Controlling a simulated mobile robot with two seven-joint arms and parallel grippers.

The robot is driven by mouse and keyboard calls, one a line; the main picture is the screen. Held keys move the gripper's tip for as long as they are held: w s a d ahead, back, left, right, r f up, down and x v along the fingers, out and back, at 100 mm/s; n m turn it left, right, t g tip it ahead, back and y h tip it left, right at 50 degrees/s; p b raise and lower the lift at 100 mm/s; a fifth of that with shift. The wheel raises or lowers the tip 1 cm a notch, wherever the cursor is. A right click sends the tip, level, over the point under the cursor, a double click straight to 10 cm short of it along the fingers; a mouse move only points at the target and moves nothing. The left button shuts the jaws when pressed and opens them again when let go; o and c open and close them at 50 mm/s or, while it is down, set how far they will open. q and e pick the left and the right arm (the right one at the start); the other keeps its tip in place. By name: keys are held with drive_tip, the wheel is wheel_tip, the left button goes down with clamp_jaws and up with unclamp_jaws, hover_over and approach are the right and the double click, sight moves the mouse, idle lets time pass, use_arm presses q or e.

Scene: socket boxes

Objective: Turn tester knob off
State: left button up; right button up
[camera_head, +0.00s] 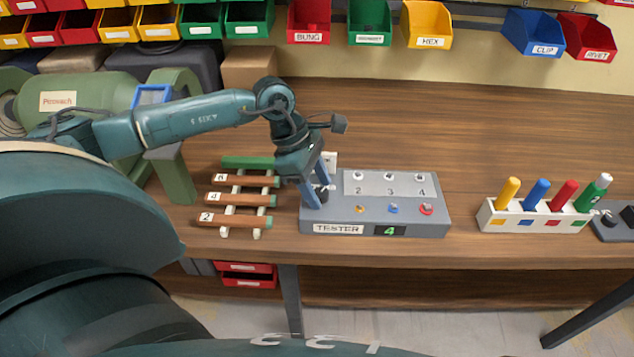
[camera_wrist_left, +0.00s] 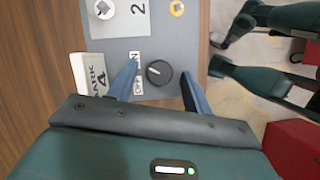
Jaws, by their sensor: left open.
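The grey tester box (camera_head: 437,214) stands on the wooden bench, with a small display (camera_head: 390,231) showing a green 4. Its round black knob (camera_wrist_left: 159,73) is at the left end of the top, beside ON and OFF labels (camera_wrist_left: 138,86); which label its pointer faces is too small to tell. My left gripper (camera_wrist_left: 163,88) is open, its blue fingers on either side of the knob with gaps visible. In the head view my left gripper (camera_head: 317,187) reaches down over the box's left end and partly hides the knob. My right gripper is not in view.
A rack of numbered rods (camera_head: 240,200) stands close to the left of the tester. A white holder (camera_head: 530,224) with coloured pegs stands to the right.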

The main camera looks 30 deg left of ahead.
use_arm(q)
drive_tip(key=c, duration=1)
